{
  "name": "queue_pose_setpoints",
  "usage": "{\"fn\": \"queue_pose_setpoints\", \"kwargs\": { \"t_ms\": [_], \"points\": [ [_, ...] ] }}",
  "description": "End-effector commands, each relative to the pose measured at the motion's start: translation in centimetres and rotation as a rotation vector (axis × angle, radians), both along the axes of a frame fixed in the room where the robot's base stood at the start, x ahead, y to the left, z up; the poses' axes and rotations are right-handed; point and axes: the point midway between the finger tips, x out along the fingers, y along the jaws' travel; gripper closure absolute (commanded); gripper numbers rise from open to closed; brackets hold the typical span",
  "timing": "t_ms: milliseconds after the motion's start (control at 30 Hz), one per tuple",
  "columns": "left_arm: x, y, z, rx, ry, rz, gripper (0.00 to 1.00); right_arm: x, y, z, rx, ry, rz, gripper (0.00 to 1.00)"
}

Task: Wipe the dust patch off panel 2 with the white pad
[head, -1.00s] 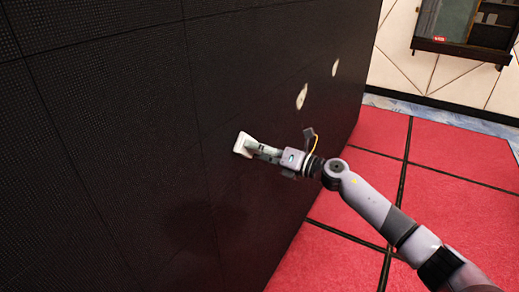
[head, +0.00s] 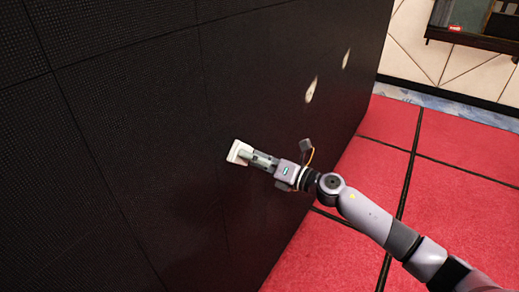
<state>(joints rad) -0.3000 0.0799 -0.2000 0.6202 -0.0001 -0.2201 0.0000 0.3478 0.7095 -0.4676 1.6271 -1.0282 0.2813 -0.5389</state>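The black video wall (head: 130,120) fills the left and middle of the head view, split by thin panel seams. My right gripper (head: 247,156) comes in from the lower right and is shut on the white pad (head: 236,152). The pad is held at the wall's face; I cannot tell whether it touches. Two pale dust patches show farther right on the wall, a larger one (head: 311,89) and a smaller one (head: 346,58). No patch shows around the pad. I cannot read any panel numbers. My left gripper is not in view.
Red floor tiles (head: 450,210) with dark seams lie clear to the right of the wall. A pale tiled wall (head: 480,78) with a dark-framed case (head: 478,24) stands at the back right.

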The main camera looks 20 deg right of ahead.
Motion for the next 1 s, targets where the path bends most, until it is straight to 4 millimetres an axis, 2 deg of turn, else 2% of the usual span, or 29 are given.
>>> {"fn": "queue_pose_setpoints", "kwargs": {
  "t_ms": [267,633,1000],
  "points": [
    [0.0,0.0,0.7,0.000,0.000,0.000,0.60,-0.8,0.9,0.2,0.001,0.001,0.004,0.64],
    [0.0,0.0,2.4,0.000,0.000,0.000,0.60,-2.8,3.2,0.2,0.002,0.001,0.003,0.65],
    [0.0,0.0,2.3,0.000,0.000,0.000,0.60,-3.0,3.1,-0.1,0.000,0.000,0.000,0.65]
  ]
}}
